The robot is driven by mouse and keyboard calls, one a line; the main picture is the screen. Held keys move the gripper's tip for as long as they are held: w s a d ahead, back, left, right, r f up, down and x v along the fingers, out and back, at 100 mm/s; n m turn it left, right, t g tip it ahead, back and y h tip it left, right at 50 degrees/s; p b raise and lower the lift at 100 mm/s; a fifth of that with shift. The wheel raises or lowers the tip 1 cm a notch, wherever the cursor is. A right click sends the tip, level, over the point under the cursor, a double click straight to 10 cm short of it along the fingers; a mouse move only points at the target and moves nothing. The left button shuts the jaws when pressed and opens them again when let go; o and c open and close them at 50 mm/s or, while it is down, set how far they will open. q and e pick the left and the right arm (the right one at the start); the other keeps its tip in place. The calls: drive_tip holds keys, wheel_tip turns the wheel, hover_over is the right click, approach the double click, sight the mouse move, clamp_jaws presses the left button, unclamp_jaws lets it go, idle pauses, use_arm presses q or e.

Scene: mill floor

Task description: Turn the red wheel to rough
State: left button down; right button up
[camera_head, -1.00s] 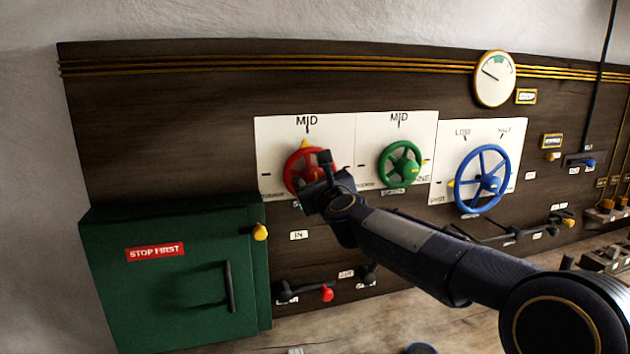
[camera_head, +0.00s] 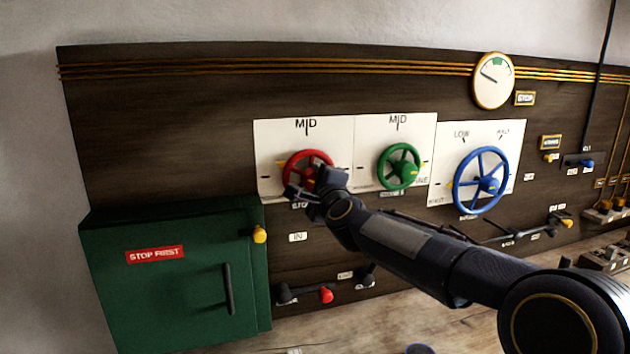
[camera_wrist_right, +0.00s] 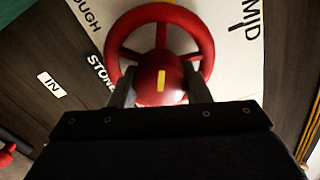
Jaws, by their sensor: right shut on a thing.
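The red wheel (camera_head: 305,154) is on the left white dial plate, with the MID mark above it. Its yellow pointer (camera_head: 280,163) points left and slightly up, away from MID. In the right wrist view the red wheel (camera_wrist_right: 205,42) fills the upper middle, with the end of ROUGH at upper left and MID at upper right. My right gripper (camera_head: 312,183) is at the wheel. The wrist view shows its fingers (camera_wrist_right: 160,85) on both sides of the red hub, shut on it. The hand hides the wheel's lower part in the head view. My left gripper is not in view.
A green wheel (camera_head: 384,165) and a larger blue wheel (camera_head: 481,152) are to the right. A green box (camera_head: 175,285) marked STOP FIRST juts out at lower left. Levers with a red knob (camera_head: 327,295) are below the dial. A gauge (camera_head: 493,80) is above.

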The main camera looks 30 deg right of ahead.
drive_tip(key=n+p, duration=0.1)
drive_tip(key=n, duration=0.4)
drive_tip(key=shift+n, duration=0.4)
idle(0.3)
drive_tip(key=o, duration=1)
drive_tip(key=v, duration=0.7)
drive_tip(key=shift+s, duration=0.4)
drive_tip(key=shift+a, duration=0.1)
